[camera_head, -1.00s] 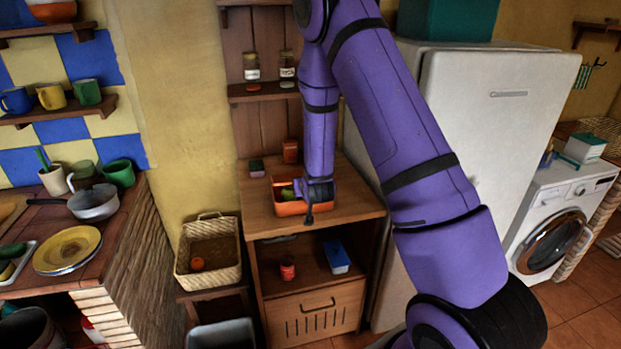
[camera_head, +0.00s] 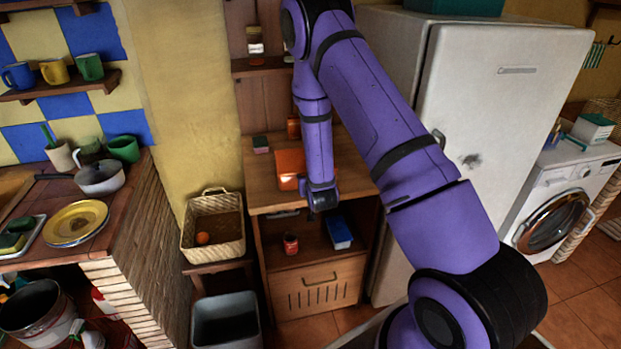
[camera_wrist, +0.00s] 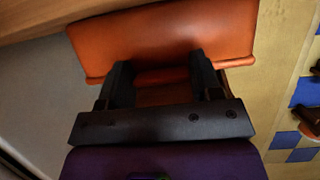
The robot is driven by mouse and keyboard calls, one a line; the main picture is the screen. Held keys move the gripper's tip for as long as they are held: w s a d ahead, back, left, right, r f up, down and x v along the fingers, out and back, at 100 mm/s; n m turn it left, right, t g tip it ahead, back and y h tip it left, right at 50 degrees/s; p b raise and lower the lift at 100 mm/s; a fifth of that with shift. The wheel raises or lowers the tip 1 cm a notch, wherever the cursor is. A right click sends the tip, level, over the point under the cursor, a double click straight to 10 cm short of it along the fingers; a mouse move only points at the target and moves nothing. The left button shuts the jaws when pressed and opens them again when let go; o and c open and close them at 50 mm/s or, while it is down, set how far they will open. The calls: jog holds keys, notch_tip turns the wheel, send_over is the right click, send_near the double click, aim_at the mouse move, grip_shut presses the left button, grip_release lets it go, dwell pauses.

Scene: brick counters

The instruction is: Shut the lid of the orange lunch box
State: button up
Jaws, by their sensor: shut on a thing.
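The orange lunch box (camera_head: 288,182) sits on top of the wooden cabinet, partly hidden behind my arm. My gripper (camera_head: 322,205) is at the box's front right, near the cabinet top's front edge. In the wrist view the orange lunch box (camera_wrist: 165,38) is right before the gripper (camera_wrist: 161,75). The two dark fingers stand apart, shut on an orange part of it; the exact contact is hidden.
A green and dark sponge (camera_head: 261,144) lies on the cabinet top (camera_head: 262,180) to the left. The white fridge (camera_head: 480,100) stands close on the right. Below are a red can (camera_head: 290,244) and a blue box (camera_head: 339,232) on the open shelf. A wicker basket (camera_head: 213,228) is left.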

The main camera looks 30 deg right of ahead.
jog(key=shift+s+f, duration=0.15)
jog(key=shift+f, duration=0.05)
jog(key=o, duration=1.3)
jog(key=shift+r, duration=0.1)
jog(key=shift+a, duration=0.1)
jog(key=v, duration=1)
jog(key=shift+s+r, duration=0.15)
jog(key=shift+s, duration=0.15)
jog(key=shift+a, duration=0.1)
